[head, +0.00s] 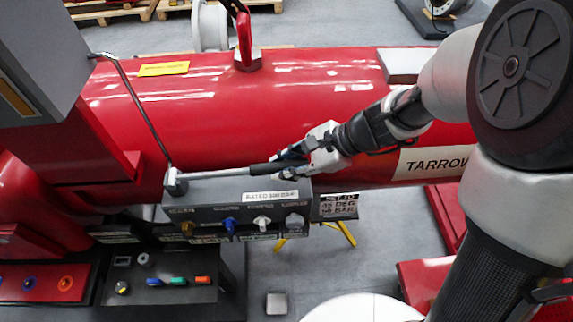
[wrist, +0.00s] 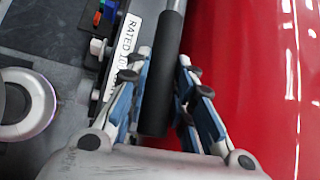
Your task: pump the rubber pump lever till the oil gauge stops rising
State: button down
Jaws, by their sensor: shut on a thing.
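The pump lever is a silver rod (head: 215,173) that runs nearly level from a pivot at the left end of a grey pump block (head: 222,190). Its right end has a black rubber grip (head: 262,168), which also shows in the wrist view (wrist: 158,95). My gripper (head: 287,158) is at the rubber grip's free end, with its blue-and-white fingers on both sides of it in the wrist view (wrist: 160,82). It is shut on the grip. I cannot make out an oil gauge in either view.
A large red cylinder (head: 280,100) lies right behind the lever. Several coloured knobs (head: 229,225) line the block's front. A thin bent metal rod (head: 135,95) rises left of the pivot. A control panel (head: 160,290) is at lower left. Grey floor shows at the front.

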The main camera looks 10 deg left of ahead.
jog(key=c, duration=1.4)
grip_release()
jog(key=shift+o, duration=0.2)
jog(key=shift+r, duration=0.15)
jog(key=v, duration=1.2)
jog(key=shift+c, duration=0.3)
